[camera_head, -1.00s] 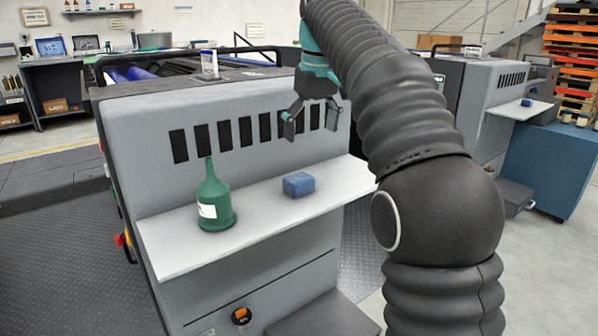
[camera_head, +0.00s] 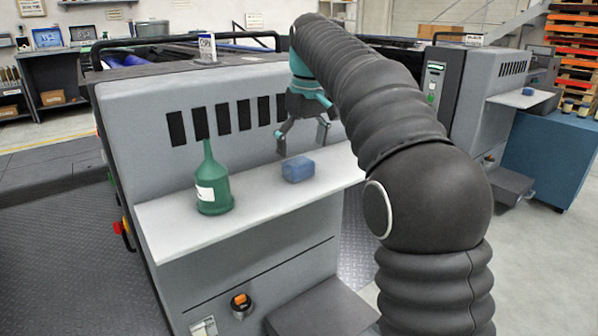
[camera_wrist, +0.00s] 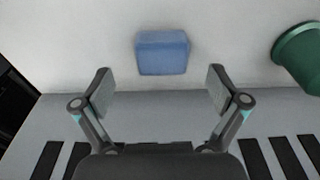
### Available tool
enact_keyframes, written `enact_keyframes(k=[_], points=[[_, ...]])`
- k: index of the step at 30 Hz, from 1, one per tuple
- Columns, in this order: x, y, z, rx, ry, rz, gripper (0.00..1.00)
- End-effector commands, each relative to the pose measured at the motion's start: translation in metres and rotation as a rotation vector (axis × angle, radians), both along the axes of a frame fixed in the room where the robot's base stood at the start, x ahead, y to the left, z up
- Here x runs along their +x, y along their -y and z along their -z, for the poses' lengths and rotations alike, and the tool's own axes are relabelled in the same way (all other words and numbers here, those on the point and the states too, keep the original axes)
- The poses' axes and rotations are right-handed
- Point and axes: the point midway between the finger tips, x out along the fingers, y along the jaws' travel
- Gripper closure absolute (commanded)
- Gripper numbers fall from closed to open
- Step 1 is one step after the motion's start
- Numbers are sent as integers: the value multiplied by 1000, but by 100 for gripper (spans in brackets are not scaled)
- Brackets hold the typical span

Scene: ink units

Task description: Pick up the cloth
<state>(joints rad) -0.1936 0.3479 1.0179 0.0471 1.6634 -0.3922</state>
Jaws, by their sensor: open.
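The cloth (camera_head: 298,169) is a small folded blue block lying on the white shelf (camera_head: 250,203) of the grey machine. It also shows in the wrist view (camera_wrist: 162,52), ahead of the fingertips and roughly midway between them. My gripper (camera_head: 301,146) is open and empty. In the head view it hangs just above the cloth, fingers pointing down. In the wrist view the two fingers (camera_wrist: 160,88) are spread wider than the cloth and do not touch it.
A green bottle (camera_head: 213,185) with a narrow spout and white label stands on the shelf left of the cloth. The slotted machine face (camera_head: 150,150) rises behind the shelf. Another blue block (camera_head: 528,91) lies on a far shelf at right. The shelf around the cloth is clear.

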Motion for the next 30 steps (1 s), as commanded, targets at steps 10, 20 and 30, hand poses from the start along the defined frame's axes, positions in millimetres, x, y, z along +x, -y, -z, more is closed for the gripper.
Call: enact_keyframes(k=[10,20,30], points=[[7,-8,44,-1,-3,0,3],[8,-8,48,-1,-1,0,16],[8,-8,48,-1,-1,0,57]])
